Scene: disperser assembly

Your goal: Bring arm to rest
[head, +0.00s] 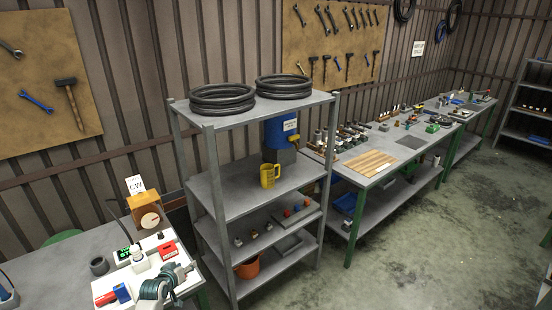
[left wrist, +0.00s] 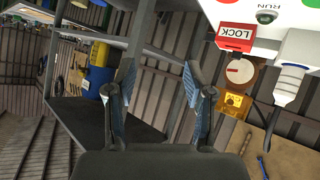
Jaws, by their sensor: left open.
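My left arm comes up from the bottom edge of the head view. Its gripper (head: 186,270) is over the right side of the bench at lower left, near the white device with the red block. In the left wrist view my left gripper (left wrist: 158,80) shows two dark fingers with blue pads, spread apart. Nothing is between them. My right gripper is in neither view.
The white device has a red LOCK block (left wrist: 235,37) and a white capped, cable-like part (left wrist: 290,75). An orange box (head: 147,212) stands behind it. A grey shelf rack (head: 235,185) with a yellow jug (head: 269,176) stands to the right. Open floor (head: 420,240) lies beyond.

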